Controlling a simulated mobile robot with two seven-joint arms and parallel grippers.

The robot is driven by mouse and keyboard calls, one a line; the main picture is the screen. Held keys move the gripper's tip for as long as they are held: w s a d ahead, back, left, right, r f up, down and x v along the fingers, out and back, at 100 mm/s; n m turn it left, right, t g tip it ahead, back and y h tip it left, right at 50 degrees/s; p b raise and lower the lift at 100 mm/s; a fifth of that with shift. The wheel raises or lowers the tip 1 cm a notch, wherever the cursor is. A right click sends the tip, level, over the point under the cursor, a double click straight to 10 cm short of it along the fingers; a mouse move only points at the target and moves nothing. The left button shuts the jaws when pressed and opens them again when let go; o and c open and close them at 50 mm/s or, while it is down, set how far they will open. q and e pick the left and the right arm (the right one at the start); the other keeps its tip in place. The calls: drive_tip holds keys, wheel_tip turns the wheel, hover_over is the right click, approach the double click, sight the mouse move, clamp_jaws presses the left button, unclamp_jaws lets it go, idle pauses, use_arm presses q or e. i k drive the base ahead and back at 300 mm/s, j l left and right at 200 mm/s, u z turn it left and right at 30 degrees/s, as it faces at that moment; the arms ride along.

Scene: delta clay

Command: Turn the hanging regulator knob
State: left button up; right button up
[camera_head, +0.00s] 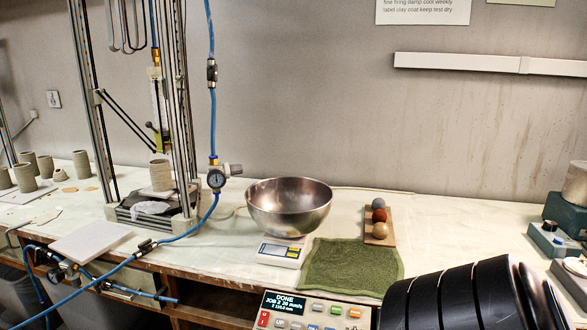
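The hanging regulator (216,178) is a small round gauge with brass fittings, hung on a blue hose in front of the wall. Its grey knob (235,169) sticks out to the right of the gauge. The regulator hangs just right of the tall metal printer frame and left of the steel bowl. Neither of my grippers shows in the head view, so nothing is seen touching the knob.
A steel bowl (289,207) stands on a white scale (282,252). A green cloth (350,267) and a board with three balls (378,239) lie to its right. The printer frame (182,110) stands left. A keypad box (313,311) sits at the front.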

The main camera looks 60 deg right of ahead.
sight(236, 169)
drive_tip(key=z, duration=1.4)
drive_tip(key=k+l+u, duration=0.1)
drive_tip(key=l+u, duration=0.35)
drive_tip(key=l, duration=0.95)
drive_tip(key=k+j+z, duration=0.1)
drive_tip(key=j, duration=0.25)
drive_tip(key=k+j+z, duration=0.1)
drive_tip(key=j, duration=0.25)
drive_tip(key=k, duration=0.1)
